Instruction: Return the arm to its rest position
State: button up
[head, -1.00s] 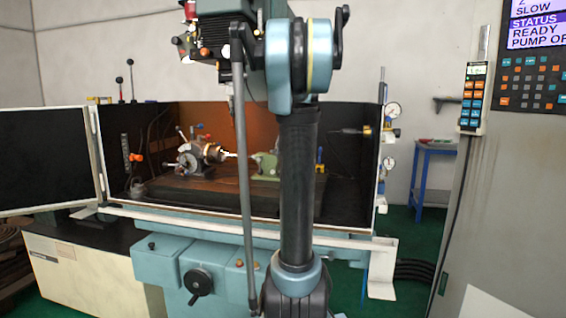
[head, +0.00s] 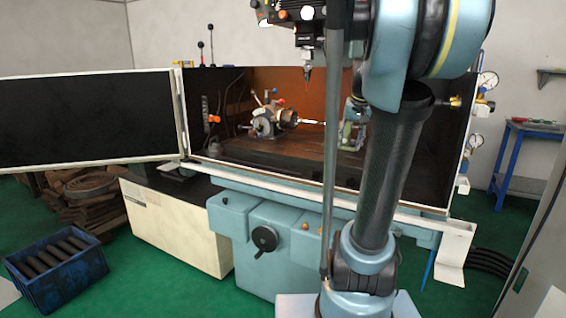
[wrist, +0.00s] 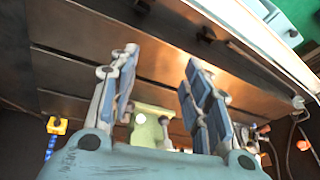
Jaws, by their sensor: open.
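My gripper (wrist: 160,78) shows in the wrist view with its two blue-padded fingers apart and nothing between the tips. It hangs over the slotted machine table, with the green tailstock (wrist: 152,122) showing low between the fingers. My arm stands upright in the right half of the head view, and my gripper cannot be made out there. In the head view the indexing chuck (head: 270,121) sits on the table inside the machine enclosure, with a thin bright rod pointing from it toward the tailstock (head: 351,134). My arm partly hides the tailstock.
The enclosure's black door (head: 85,118) stands open to the left. A blue crate (head: 58,270) of dark bars is on the green floor at lower left. A blue side table (head: 533,132) stands at the right. Green floor in front is partly clear.

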jog(key=s+a+f+n+g, duration=0.1)
jog(key=s+a+f, duration=0.2)
jog(key=s+f, duration=0.8)
jog(key=s+a+f+n, duration=0.1)
jog(key=s+a+f, duration=0.2)
jog(key=s+f, duration=0.8)
jog(key=s, duration=0.4)
jog(key=shift+a+n+g+h, duration=0.3)
jog(key=shift+a+n+g, duration=0.1)
jog(key=shift+w+f, duration=0.2)
jog(key=shift+w, duration=0.3)
